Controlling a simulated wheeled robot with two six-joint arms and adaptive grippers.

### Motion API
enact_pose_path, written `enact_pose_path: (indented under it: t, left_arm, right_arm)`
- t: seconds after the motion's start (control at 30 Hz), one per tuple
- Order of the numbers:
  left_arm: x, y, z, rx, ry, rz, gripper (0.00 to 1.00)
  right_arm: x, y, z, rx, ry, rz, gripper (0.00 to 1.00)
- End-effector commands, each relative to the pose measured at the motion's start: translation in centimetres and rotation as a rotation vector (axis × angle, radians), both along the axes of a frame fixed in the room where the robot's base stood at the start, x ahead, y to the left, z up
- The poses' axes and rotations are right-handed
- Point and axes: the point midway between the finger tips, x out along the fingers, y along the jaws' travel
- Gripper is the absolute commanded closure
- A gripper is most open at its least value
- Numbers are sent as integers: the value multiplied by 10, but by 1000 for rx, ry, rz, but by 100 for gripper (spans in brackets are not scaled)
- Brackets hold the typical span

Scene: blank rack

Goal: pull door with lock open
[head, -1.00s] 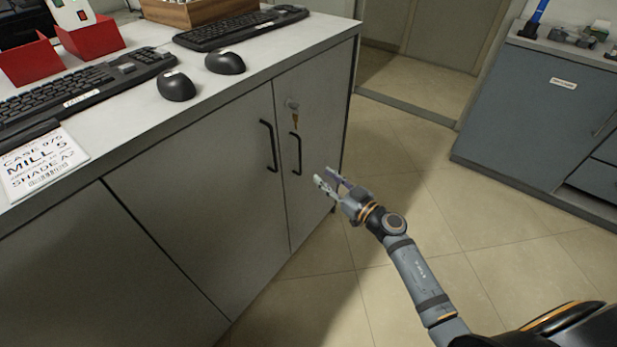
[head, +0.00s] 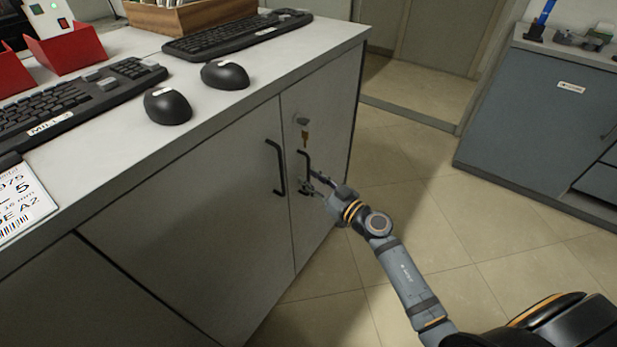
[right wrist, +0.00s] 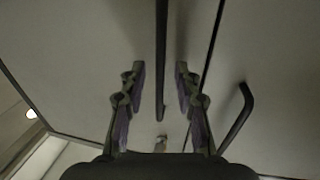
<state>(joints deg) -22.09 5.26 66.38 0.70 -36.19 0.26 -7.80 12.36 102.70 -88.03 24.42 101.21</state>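The door with the lock (head: 335,105) is the narrow grey cabinet door at the right end of the counter, and it is closed. Its lock (head: 302,120) has a key (head: 305,136) hanging in it. Below is a black vertical handle (head: 305,160). My right gripper (head: 312,182) is at the lower part of this handle. In the right wrist view, the gripper's fingers (right wrist: 160,92) are open on both sides of the handle (right wrist: 162,50), with a gap on each side. My left gripper is not in view.
The neighbouring door's black handle (head: 277,167) is close on the left and also shows in the right wrist view (right wrist: 240,115). The countertop (head: 260,75) holds keyboards and two mice. Open tiled floor (head: 420,200) lies to the right, before a blue-grey cabinet (head: 530,120).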

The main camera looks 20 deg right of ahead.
Motion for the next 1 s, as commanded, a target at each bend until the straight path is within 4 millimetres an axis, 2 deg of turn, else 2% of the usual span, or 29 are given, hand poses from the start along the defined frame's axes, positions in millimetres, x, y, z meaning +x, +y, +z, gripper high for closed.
enact_pose_path:
  t: [0.13, 0.37, 1.0]
  left_arm:
    - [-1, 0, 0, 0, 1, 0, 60]
    - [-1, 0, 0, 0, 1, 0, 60]
    - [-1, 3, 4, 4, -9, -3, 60]
  right_arm:
    - [0, 0, 0, 0, 0, 0, 68]
    - [0, 0, 0, 0, 0, 0, 100]
    - [-5, -2, 2, -2, 0, 30, 100]
